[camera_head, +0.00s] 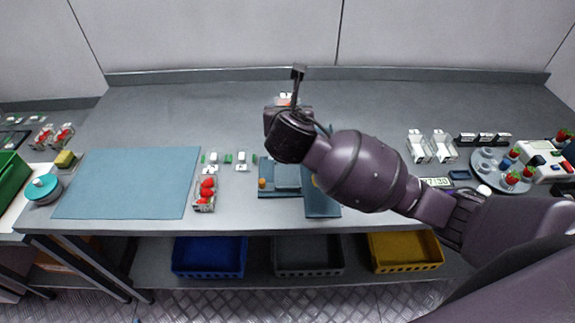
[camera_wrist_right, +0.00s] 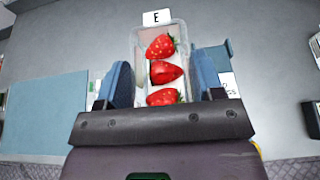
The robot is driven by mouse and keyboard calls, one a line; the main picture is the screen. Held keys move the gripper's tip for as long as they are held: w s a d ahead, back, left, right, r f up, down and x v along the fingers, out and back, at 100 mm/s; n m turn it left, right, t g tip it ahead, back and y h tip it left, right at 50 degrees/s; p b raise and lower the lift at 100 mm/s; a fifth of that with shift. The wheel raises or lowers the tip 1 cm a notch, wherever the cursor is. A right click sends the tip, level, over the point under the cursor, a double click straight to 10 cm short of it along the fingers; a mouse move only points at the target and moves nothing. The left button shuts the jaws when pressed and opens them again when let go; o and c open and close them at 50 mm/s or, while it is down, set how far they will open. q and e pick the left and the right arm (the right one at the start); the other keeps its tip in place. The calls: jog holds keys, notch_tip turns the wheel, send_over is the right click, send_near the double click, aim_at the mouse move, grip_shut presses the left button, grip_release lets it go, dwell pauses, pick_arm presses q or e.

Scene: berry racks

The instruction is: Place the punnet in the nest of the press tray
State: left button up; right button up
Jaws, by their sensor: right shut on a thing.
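My right gripper (camera_head: 287,108) is over the middle of the bench, past the blue pieces. In the right wrist view the gripper (camera_wrist_right: 162,85) is shut on a clear punnet (camera_wrist_right: 139,38) holding three strawberries, with a blue finger on each side. In the head view the gripper mostly hides this punnet. A white card marked E (camera_wrist_right: 157,17) shows just beyond the punnet. A blue tray-like piece (camera_head: 320,205) lies near the front edge, partly behind my arm. I cannot tell whether it is the press tray, and no nest shows clearly. My left gripper is out of view.
Another strawberry punnet (camera_head: 205,203) stands beside a blue mat (camera_head: 125,185). Small green and white items (camera_head: 227,158) lie behind it. Empty punnets (camera_head: 418,148) and a round grey tray (camera_head: 485,168) are at right. Blue, grey and yellow bins (camera_head: 405,266) sit below. The back bench is largely clear.

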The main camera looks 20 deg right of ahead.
notch_tip(320, 180, down, 18)
jog(key=shift+r+b, duration=0.1)
jog(key=shift+b, duration=0.6)
jog(key=o, duration=1)
jog(key=shift+s+a+r, duration=0.15)
jog(key=shift+s+r, duration=0.05)
jog(key=shift+s, duration=0.2)
jog(key=s+a, duration=0.1)
jog(key=s, duration=0.3)
jog(key=s+a, duration=0.1)
jog(key=s, duration=0.3)
jog(key=s+a, duration=0.1)
jog(key=s, duration=0.3)
jog(key=shift+a, duration=0.2)
